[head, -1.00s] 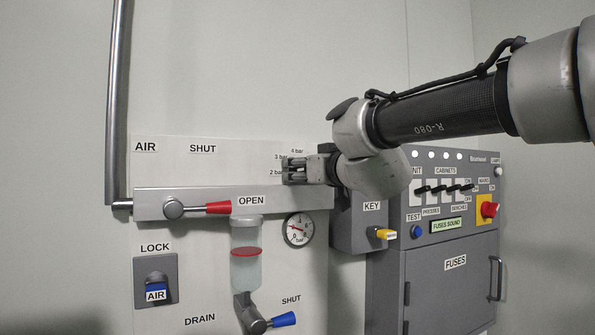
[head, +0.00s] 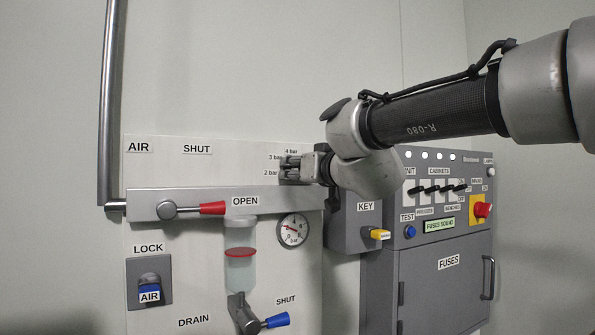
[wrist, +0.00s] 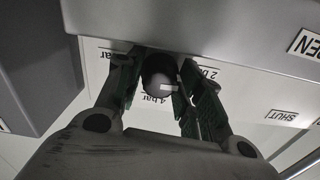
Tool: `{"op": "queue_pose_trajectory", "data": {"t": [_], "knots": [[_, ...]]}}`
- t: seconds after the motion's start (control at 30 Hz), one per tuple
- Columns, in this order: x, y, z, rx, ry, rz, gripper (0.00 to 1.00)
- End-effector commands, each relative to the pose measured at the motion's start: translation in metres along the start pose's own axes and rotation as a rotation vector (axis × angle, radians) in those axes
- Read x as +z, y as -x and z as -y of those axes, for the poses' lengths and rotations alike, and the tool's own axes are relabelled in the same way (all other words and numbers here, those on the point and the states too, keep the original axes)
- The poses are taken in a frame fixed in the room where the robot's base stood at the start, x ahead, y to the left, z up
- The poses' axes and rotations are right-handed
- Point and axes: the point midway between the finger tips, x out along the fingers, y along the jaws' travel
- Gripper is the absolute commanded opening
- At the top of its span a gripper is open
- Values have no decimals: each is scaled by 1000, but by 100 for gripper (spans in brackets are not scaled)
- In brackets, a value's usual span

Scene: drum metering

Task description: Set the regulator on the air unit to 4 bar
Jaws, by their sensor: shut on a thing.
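The regulator knob (wrist: 158,80) is a dark round knob under the grey bar, seen in the wrist view. My gripper (wrist: 160,90) is shut on it, with one finger on each side. A white mark on the knob faces lower right, between the "4 bar" label (wrist: 155,98) and the "2 bar" label (wrist: 207,73); the right finger hides part of that arc. In the head view my gripper (head: 291,167) covers the knob at the air unit's panel (head: 160,165). The pressure gauge (head: 293,230) has a red needle pointing up and left; its exact reading is too small to tell.
A red-handled valve (head: 195,209) lies along the grey bar, left of my gripper. Below are a filter bowl (head: 240,262), a blue-handled drain valve (head: 260,322) and a lock (head: 150,285). A key box (head: 352,235) and fuse cabinet (head: 440,285) stand close on the right.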

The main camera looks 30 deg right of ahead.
Motion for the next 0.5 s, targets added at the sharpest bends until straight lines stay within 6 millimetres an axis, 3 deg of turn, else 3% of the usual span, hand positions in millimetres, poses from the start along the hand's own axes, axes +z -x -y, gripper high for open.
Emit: {"op": "queue_pose_trajectory", "data": {"t": [0.03, 0.1, 0.5], "knots": [[0, 0, -1, 2, 0, 0, 41], [0, 0, 0, 2, 1, 0, 53], [0, 0, 0, 1, 1, 0, 53]]}}
